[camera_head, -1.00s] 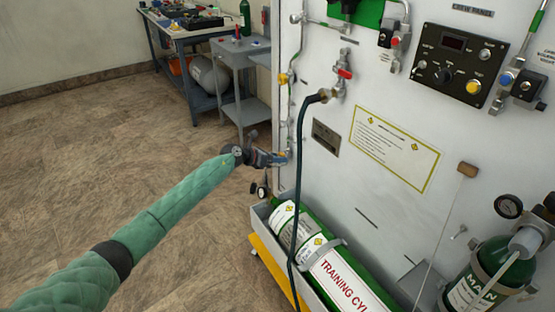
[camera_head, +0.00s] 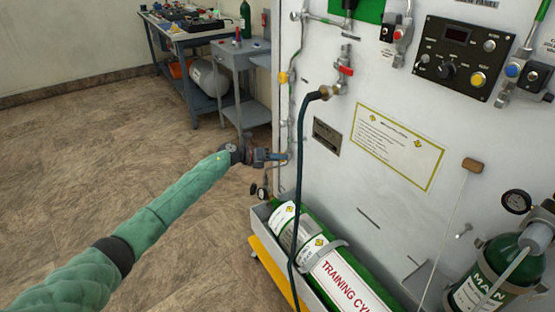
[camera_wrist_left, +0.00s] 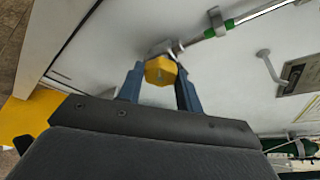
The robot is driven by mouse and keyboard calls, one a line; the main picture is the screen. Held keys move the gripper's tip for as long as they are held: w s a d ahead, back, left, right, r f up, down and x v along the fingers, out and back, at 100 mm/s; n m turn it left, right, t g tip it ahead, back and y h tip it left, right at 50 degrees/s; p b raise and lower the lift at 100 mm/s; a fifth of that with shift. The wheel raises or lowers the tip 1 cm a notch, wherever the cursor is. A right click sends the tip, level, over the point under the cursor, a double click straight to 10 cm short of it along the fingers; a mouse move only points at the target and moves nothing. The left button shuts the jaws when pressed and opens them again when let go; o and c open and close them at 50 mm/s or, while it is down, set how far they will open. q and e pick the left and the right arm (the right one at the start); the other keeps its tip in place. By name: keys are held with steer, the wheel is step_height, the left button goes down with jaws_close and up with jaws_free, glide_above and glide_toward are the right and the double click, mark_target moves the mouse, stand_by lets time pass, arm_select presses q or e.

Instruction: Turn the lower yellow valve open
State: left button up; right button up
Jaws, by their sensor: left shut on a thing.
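The lower yellow valve (camera_wrist_left: 160,71) sits between the two blue fingers of my left gripper (camera_wrist_left: 160,88) in the left wrist view. The fingers are shut on its yellow knob, one on each side. In the head view my left gripper (camera_head: 276,157) is at the left edge of the white panel, low on the pipe, and hides the lower valve. The upper yellow valve (camera_head: 283,77) is higher on the same pipe. My right gripper is not in view.
The white panel (camera_head: 385,90) fills the right side. A dark hose (camera_head: 299,200) hangs just right of my gripper. Below it, a green training cylinder (camera_head: 330,262) lies in a tray. A grey cart (camera_head: 240,60) stands behind. Floor to the left is clear.

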arm_select(q)
steer(key=o, duration=1)
steer(key=shift+a, duration=0.15)
steer(key=shift+s+a+r, duration=0.1)
steer(key=shift+a, duration=0.2)
steer(key=v, duration=0.7)
steer(key=shift+b, duration=0.35)
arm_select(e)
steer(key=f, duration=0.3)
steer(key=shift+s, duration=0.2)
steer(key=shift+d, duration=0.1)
